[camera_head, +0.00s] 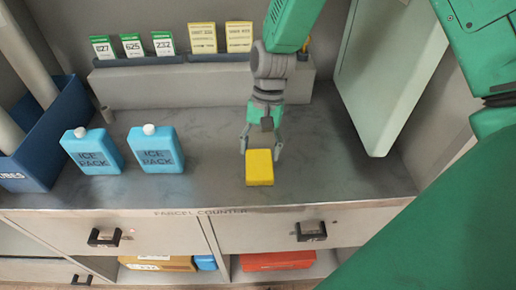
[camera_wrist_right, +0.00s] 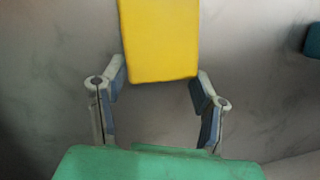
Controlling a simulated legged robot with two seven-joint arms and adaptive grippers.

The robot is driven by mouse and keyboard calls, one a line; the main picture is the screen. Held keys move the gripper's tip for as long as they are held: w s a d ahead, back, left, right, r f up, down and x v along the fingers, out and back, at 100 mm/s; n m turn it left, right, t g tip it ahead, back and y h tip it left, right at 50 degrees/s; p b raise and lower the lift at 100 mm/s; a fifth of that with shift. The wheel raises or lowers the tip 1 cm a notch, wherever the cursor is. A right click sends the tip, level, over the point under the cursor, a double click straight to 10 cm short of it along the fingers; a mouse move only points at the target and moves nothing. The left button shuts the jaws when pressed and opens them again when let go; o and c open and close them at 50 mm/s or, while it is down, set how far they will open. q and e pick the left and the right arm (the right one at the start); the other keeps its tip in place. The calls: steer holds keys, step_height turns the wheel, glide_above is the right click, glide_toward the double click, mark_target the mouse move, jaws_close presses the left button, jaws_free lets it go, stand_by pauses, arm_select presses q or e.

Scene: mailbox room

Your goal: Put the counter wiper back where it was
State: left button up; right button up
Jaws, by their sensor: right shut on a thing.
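A yellow block, which I take to be the counter wiper (camera_head: 259,168), is at the front middle of the grey parcel counter (camera_head: 330,186). My right gripper (camera_head: 261,150) reaches down from behind it and is shut on its rear end. In the right wrist view the yellow wiper (camera_wrist_right: 160,38) extends ahead between the two fingers. I cannot tell whether the wiper rests on the counter or is slightly above it. My left gripper is not in view.
Two blue ice packs (camera_head: 92,151) (camera_head: 156,149) stand at the left, beside a blue bin (camera_head: 48,135) with tubes. A rear ledge (camera_head: 165,87) holds green and yellow cards. A pale upright panel (camera_head: 385,75) stands at right. Drawers are below the front edge.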

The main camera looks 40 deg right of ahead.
steer(key=shift+d, duration=0.4)
steer(key=o, duration=1.6)
steer(key=shift+d, duration=0.25)
steer(key=shift+o, duration=0.2)
steer(key=shift+w+a+r, duration=0.1)
steer(key=shift+a+r, duration=0.1)
steer(key=shift+a, duration=0.5)
steer(key=shift+a+r, duration=0.1)
steer(key=shift+r, duration=0.3)
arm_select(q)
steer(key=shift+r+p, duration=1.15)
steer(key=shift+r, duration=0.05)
arm_select(e)
steer(key=v, duration=1.1)
